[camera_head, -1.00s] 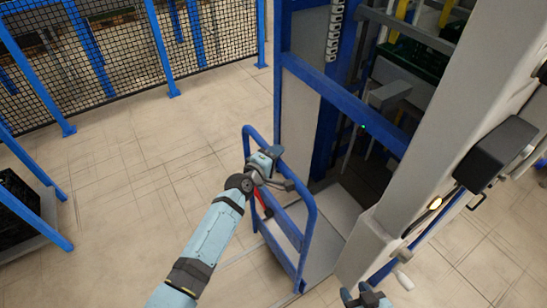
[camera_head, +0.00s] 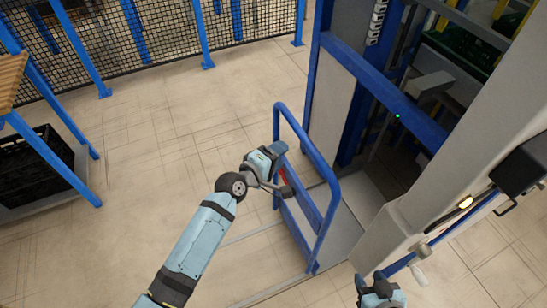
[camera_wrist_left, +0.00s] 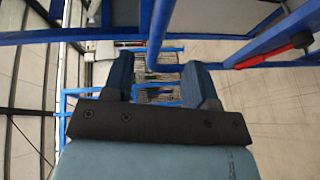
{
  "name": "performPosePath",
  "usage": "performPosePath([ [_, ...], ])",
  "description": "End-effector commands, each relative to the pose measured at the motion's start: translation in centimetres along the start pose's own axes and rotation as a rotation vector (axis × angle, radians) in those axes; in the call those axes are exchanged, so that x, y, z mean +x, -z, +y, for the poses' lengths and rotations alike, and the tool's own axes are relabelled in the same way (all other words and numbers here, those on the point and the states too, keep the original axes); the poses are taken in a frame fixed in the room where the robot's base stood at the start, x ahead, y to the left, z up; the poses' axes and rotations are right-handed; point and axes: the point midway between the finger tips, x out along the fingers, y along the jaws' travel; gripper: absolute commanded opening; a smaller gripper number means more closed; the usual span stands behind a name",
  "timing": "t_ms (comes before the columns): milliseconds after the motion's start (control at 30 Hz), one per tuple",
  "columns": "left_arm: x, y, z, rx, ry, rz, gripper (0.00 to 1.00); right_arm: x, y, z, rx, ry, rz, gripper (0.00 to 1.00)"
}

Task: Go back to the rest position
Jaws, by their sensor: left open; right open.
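My left gripper (camera_head: 270,168) is in front of the left side of a blue tubular rail frame (camera_head: 326,190) in the head view. In the left wrist view its two fingers (camera_wrist_left: 158,78) are apart with nothing held. A blue bar shows between and beyond them; whether it touches them I cannot tell. My right gripper (camera_head: 380,290) is low at the bottom edge of the head view, left of a crank handle (camera_head: 419,275). It appears empty, and its fingertips are small and partly cut off.
A tall machine with blue posts (camera_head: 385,90) and a grey column (camera_head: 440,170) stands right. A black crate (camera_head: 35,165) sits on a rack at far left. A mesh fence (camera_head: 100,40) closes the back. The floor (camera_head: 170,140) between is clear.

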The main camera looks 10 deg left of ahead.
Motion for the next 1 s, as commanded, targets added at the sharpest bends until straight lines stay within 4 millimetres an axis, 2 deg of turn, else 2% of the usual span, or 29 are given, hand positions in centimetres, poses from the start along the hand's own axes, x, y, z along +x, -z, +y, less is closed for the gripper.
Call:
performPosePath([
  [100,-1.3,0.0,-0.1,0.001,0.001,0.0,0.53,0.0,-0.1,0.0,-0.001,0.0,0.0,0.43],
  [200,-1.7,0.0,0.0,0.0,0.001,-0.001,0.53,0.1,-0.1,0.0,-0.001,0.0,0.0,0.43],
  [767,-2.0,0.0,-0.1,0.007,0.004,0.001,0.53,0.0,-0.1,0.0,-0.001,0.001,-0.001,0.43],
  [867,-3.4,-0.3,-1.2,0.082,0.038,0.014,0.53,-0.3,0.4,-0.1,-0.001,0.001,-0.003,0.43],
  [967,-6.9,-0.8,-3.8,0.271,0.121,0.036,0.53,-0.9,1.3,-0.1,-0.001,0.001,-0.004,0.43],
  [1000,-8.8,-1.2,-5.0,0.374,0.166,0.04,0.53,-1.2,1.8,0.0,-0.002,0.0,-0.003,0.43],
])
